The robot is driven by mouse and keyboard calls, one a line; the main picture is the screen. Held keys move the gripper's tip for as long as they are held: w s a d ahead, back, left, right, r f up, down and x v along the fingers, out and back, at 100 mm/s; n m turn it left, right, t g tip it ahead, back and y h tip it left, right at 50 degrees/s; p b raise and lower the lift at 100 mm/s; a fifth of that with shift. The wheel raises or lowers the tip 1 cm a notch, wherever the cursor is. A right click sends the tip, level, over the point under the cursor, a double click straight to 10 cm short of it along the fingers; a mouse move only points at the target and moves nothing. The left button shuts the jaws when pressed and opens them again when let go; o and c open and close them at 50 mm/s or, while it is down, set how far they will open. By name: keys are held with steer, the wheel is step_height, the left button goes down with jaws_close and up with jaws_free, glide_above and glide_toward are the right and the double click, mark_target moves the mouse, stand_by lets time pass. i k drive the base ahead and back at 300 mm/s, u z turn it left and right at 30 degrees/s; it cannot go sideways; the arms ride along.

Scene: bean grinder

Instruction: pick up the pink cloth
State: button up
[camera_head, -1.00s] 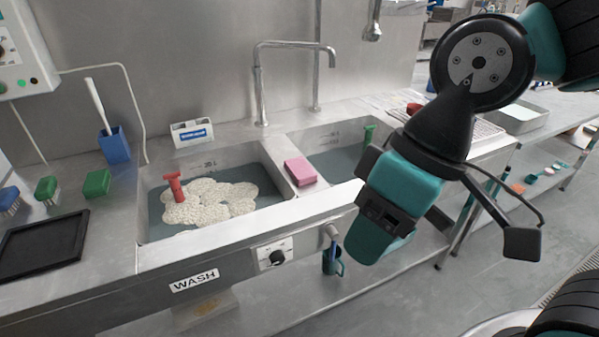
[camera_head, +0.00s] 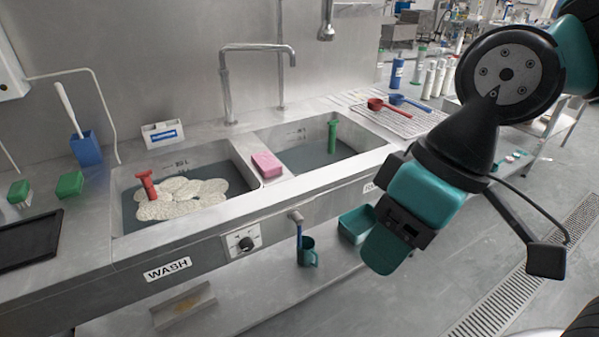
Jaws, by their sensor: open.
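The pink cloth (camera_head: 267,164) looks like a small, neatly folded block. It lies on the metal divider between the two sink basins. My gripper (camera_head: 390,247) hangs in front of the sink counter, to the right of the cloth and lower in the picture, well apart from it. It is open and I see nothing held in it. Its fingertips are hard to make out behind its own teal and black housing.
The left basin (camera_head: 128,210) holds foamy water and a red-handled tool (camera_head: 148,184). The right basin holds a green-handled tool (camera_head: 332,135). A faucet (camera_head: 226,85) rises behind the divider. A drying rack (camera_head: 400,122) with red and blue scoops stands right. Below are a mug (camera_head: 308,254) and a teal bin (camera_head: 357,224).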

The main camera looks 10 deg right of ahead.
mark_target(267, 163)
steer(key=z, duration=0.35)
steer(key=k, duration=0.85)
steer(key=z, duration=0.55)
steer(key=i, duration=1)
steer(key=u, duration=0.65)
steer(key=i, duration=0.7)
steer(key=u, duration=1)
steer(key=i, duration=0.4)
steer(key=u, duration=0.4)
